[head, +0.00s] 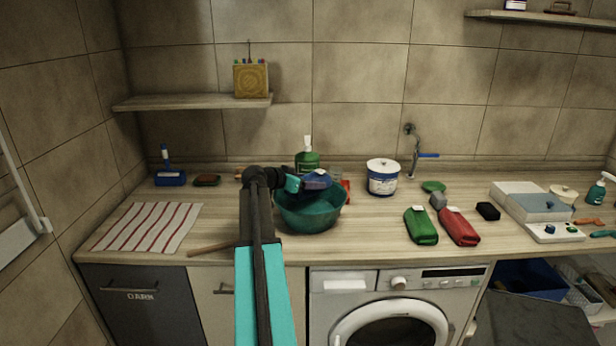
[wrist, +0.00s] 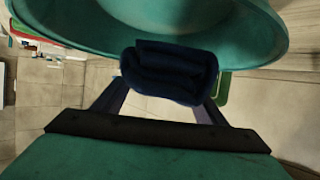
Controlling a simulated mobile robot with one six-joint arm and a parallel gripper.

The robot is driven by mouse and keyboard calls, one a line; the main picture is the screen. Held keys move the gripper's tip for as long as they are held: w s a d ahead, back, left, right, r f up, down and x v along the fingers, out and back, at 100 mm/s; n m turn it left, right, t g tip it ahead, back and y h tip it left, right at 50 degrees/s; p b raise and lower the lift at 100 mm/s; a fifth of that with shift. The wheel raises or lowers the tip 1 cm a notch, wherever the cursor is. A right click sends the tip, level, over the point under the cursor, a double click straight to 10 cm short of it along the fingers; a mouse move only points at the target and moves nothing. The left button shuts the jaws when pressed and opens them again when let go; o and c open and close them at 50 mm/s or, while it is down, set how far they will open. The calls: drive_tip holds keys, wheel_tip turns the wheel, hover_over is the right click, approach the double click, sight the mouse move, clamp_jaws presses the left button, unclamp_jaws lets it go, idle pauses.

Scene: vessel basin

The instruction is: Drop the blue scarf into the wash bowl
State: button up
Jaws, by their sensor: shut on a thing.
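The blue scarf (head: 317,181) is a folded dark blue bundle. My gripper (head: 296,184) is shut on it and holds it over the wash bowl. In the wrist view the scarf (wrist: 168,70) sits between the two fingers of my gripper (wrist: 165,95). The wash bowl (head: 310,217) is a teal round basin on the counter. In the wrist view the bowl's wall (wrist: 75,22) curves behind the scarf. Part of the bowl's rim is hidden by my arm and the scarf in the head view.
Behind the bowl stands a green bottle (head: 307,160) with a white pump. A white-and-blue tub (head: 383,178) is to the right. Green (head: 421,226) and red (head: 459,226) folded bundles lie further right. A striped cloth (head: 148,227) lies left. A shelf (head: 190,103) hangs above.

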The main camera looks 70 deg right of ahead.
drive_tip(key=shift+f, duration=0.85)
drive_tip(key=o, duration=1.3)
drive_tip(key=shift+a, duration=0.15)
drive_tip(key=shift+b+v, duration=1.7)
drive_tip(key=shift+v, duration=5.1)
